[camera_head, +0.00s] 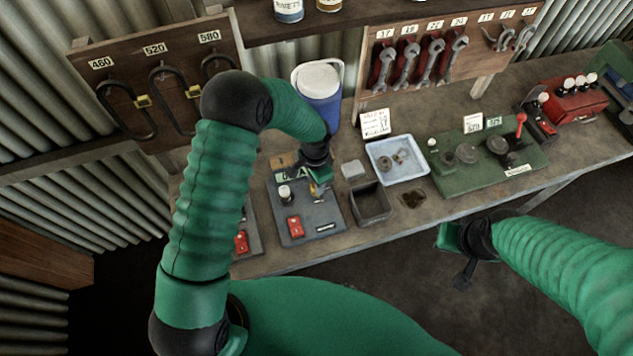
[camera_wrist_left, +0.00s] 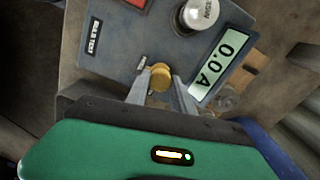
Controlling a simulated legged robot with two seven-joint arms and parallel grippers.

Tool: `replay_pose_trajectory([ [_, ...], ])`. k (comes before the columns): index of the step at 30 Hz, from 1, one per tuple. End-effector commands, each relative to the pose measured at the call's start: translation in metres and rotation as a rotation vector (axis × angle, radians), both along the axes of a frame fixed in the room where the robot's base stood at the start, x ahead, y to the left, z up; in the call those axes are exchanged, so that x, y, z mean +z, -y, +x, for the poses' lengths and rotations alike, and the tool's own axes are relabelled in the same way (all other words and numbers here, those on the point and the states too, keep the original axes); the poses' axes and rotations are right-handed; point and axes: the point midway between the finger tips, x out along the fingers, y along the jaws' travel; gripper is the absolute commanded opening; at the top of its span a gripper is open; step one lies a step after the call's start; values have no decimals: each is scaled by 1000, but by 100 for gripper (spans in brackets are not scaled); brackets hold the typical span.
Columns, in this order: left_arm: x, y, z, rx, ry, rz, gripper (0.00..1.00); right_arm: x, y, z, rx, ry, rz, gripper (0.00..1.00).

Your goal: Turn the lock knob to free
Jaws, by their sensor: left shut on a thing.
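The lock knob (camera_wrist_left: 159,76) is a small brass-coloured round knob on a grey test panel (camera_wrist_left: 120,60) in the left wrist view. My left gripper (camera_wrist_left: 161,86) has one finger on each side of it and is shut on it. In the head view my left gripper (camera_head: 319,187) reaches down to the right part of the grey panel (camera_head: 322,216) and hides the knob. My right gripper (camera_head: 462,252) hangs in front of the bench, away from the panel. Its fingers are too unclear to tell open from shut.
The panel also has a display reading 0.0 A (camera_wrist_left: 222,62), a silver knob (camera_wrist_left: 198,15) and a red switch (camera_head: 295,226). A dark open bin (camera_head: 371,214) and a pale blue tray (camera_head: 411,178) stand to its right. A blue container (camera_head: 322,112) stands behind.

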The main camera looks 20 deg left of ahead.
Motion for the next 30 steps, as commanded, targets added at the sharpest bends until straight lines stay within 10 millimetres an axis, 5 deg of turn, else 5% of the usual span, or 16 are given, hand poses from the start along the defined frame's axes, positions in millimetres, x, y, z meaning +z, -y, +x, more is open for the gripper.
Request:
replay_pose_trajectory([
  [21, 0, -2, 0, -83, -3, 4, 0, -1, 0, 0, 0, 0, 0, 0],
  [22, 0, -2, 0, -83, -2, 3, 30, -1, 0, 0, 0, 0, 0, 0],
  [27, 0, -2, 0, -82, -2, 3, 50, -1, 0, 0, 0, 0, 0, 0],
  [30, 0, -1, 1, -82, -1, 2, 50, -1, 0, 0, 0, 0, 0, 0],
])
